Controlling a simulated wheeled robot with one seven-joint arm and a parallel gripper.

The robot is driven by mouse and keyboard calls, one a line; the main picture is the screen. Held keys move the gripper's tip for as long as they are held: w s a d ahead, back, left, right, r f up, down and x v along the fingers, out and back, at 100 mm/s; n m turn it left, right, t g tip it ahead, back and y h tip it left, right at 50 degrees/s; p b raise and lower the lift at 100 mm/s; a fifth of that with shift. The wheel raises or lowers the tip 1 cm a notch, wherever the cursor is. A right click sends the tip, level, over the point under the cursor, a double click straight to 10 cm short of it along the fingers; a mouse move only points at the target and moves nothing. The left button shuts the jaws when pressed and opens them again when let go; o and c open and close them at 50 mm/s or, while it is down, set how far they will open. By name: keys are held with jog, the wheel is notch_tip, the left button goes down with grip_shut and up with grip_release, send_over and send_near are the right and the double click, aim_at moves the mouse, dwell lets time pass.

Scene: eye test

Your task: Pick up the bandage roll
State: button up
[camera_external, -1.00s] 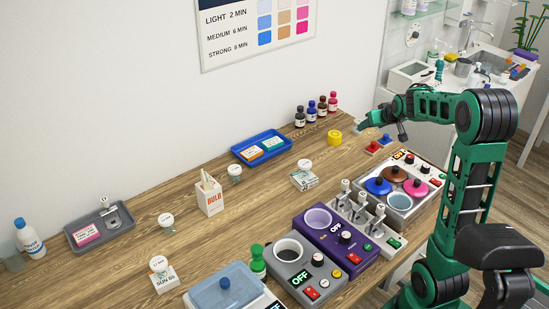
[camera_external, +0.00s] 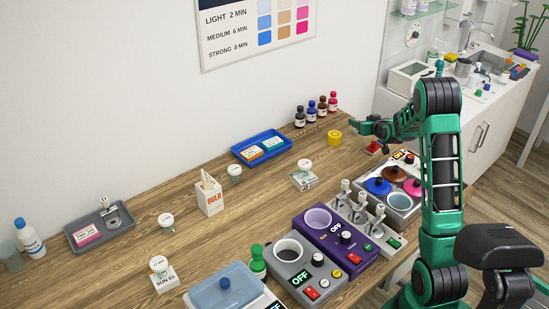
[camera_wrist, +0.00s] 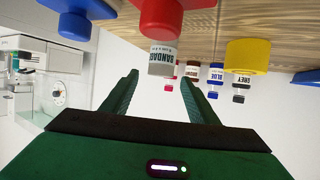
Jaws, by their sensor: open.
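The bandage roll (camera_wrist: 163,60) is a small pale grey cylinder with a printed label. In the wrist view, which looks upside down, it sits at the upper middle, just past my fingertips and in line with the gap between them. A red piece partly overlaps it. My gripper (camera_wrist: 160,78) is open, with one green finger on each side and nothing between them. In the external view my gripper (camera_external: 352,127) is over the far right end of the wooden table, pointing left. I cannot make out the roll there; my gripper probably hides it.
The red piece (camera_wrist: 172,14) and a blue piece (camera_wrist: 68,18) are close by. A yellow roll (camera_external: 334,138) stands left of my gripper, with several small bottles (camera_external: 310,113) behind it. A blue tray (camera_external: 240,154) lies further left. A pot unit (camera_external: 408,198) is nearer.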

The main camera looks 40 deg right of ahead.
aim_at(359, 136)
notch_tip(359, 136, down, 4)
jog(key=shift+w+f, duration=0.1)
jog(key=shift+w, duration=0.05)
jog(key=shift+x, duration=1.3)
jog(key=shift+c, duration=0.2)
jog(key=c, duration=1.1)
